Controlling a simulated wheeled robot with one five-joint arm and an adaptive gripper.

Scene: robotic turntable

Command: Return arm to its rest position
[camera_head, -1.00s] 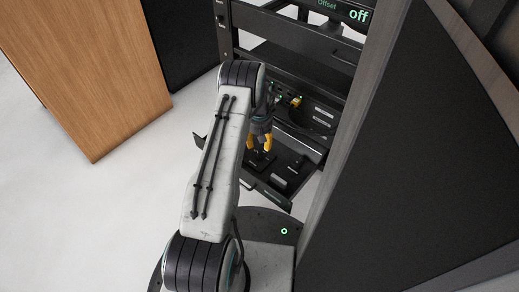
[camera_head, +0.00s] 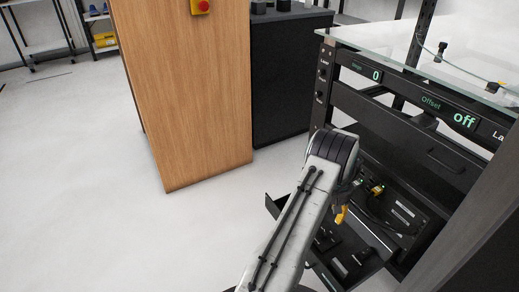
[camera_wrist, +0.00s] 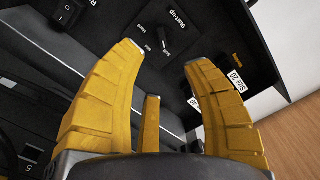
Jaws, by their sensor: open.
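My gripper has yellow fingers and shows in the wrist view (camera_wrist: 165,56), where the fingers stand apart with nothing between them. A dark panel with a small knob (camera_wrist: 163,38) labelled "Start-up" lies beyond the fingertips. In the head view, my gripper (camera_head: 341,214) is partly hidden behind my grey arm (camera_head: 295,225). It hangs over a pulled-out drawer (camera_head: 365,270) of a black equipment rack (camera_head: 405,135). I cannot tell from these views whether the fingers touch anything.
A tall wooden cabinet (camera_head: 185,100) with a red button (camera_head: 203,5) stands left of the rack. A black cabinet (camera_head: 290,85) is behind it. A glass top (camera_head: 430,45) covers the rack. The pale floor (camera_head: 90,220) at left is clear.

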